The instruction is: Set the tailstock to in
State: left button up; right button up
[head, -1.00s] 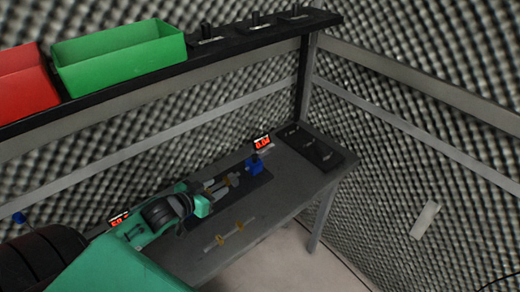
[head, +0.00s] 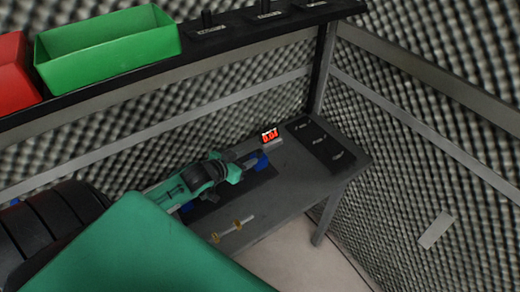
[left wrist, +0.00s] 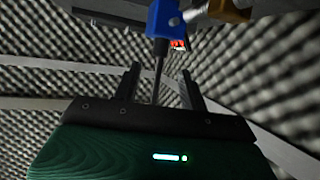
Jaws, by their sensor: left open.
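The blue tailstock (head: 262,162) sits on the bench machine under a red digit display (head: 270,135). In the left wrist view the blue tailstock (left wrist: 164,20) is at the top, with a thin dark lever (left wrist: 158,75) extending from it. My left gripper (left wrist: 160,80) is open, its two fingers on either side of the lever, with gaps visible. In the head view my left gripper (head: 243,166) is beside the tailstock and its arm hides part of the machine. My right gripper is not in view.
A rod with brass-coloured parts (head: 232,230) lies on the front of the grey bench (head: 290,190). Dark switch plates (head: 320,142) are at the bench's right end. A shelf above holds green (head: 110,50) and red (head: 12,70) bins. Foam walls close in behind and right.

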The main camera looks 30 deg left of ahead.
aim_at(258, 152)
pick_arm(q)
jog(key=x, duration=0.3)
jog(key=shift+w+d+p, duration=0.1)
jog(key=shift+w+p, duration=0.3)
jog(key=x, duration=0.3)
jog(key=shift+f+p, duration=0.1)
jog(key=shift+p, duration=0.2)
jog(key=shift+w+d+f, duration=0.1)
jog(key=shift+w+f, duration=0.15)
jog(key=shift+w, duration=0.25)
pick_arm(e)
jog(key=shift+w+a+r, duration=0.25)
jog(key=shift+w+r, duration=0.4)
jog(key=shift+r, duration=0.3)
pick_arm(q)
jog(key=shift+c, duration=0.2)
